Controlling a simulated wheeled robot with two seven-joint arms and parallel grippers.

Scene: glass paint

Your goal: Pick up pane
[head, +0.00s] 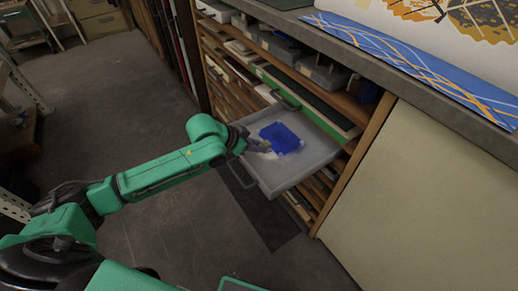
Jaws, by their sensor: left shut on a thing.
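A small blue pane (281,137) shows over the grey pulled-out tray (283,174) of the shelf unit. My left gripper (268,147) reaches in over the tray's left side and is shut on the pane's near left edge. Whether the pane still touches the tray floor cannot be told at this size. My right gripper is not in view.
The wooden shelf unit (358,145) holds stacked sheets and grey trays. A grey counter (390,71) above carries a blue patterned sheet (415,68). A pale cabinet panel (430,190) stands to the right. The floor (160,105) at left is open.

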